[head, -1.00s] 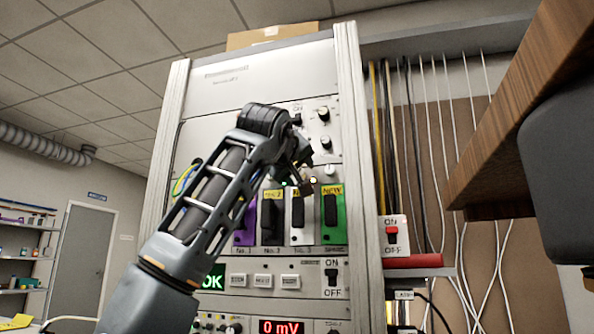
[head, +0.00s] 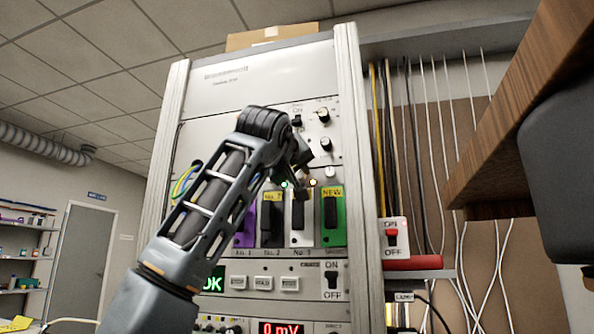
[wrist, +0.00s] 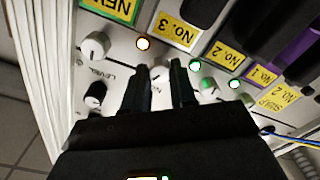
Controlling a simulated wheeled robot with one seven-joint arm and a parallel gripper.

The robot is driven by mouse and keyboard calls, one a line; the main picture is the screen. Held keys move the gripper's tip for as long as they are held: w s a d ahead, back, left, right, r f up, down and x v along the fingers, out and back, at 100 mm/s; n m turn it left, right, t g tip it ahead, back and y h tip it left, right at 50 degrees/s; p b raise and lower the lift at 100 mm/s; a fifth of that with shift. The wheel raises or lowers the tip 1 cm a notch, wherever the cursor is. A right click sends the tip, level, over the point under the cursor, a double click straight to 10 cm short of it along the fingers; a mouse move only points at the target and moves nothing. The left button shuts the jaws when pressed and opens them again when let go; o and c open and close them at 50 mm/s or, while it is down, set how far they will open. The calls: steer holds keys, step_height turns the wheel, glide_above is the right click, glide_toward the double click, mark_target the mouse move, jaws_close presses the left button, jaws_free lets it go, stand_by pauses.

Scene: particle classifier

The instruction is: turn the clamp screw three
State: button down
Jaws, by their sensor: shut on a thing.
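In the wrist view, my gripper (wrist: 161,82) has its two dark fingers on either side of a small pale knob (wrist: 159,70) below the yellow No. 3 label (wrist: 174,33). The gripper is shut on this knob, which I take as clamp screw three; the fingers hide much of it. The knob itself is hidden there by the gripper.
In the head view, a green spare module (head: 333,217) stands right of No. 3. A wooden shelf (head: 525,130) juts in at upper right.

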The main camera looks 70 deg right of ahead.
steer(key=m+p, duration=0.1)
steer(key=m, duration=0.2)
steer(key=shift+r+p, duration=0.1)
steer(key=shift+p, duration=0.3)
steer(key=m+p, duration=0.1)
steer(key=m, duration=0.3)
steer(key=shift+m+p, duration=0.35)
steer(key=shift+m, duration=0.05)
steer(key=m+p, duration=0.1)
steer(key=m, duration=0.2)
steer(key=shift+m, duration=0.4)
steer(key=m, duration=0.4)
steer(key=shift+m, duration=0.3)
steer(key=m, duration=0.3)
steer(key=m+p, duration=0.1)
steer(key=m, duration=0.2)
steer(key=shift+f+m+g, duration=0.2)
steer(key=shift+m+g, duration=0.1)
steer(key=m, duration=0.5)
steer(key=shift+m, duration=0.3)
steer(key=c, duration=0.9)
jaws_free()
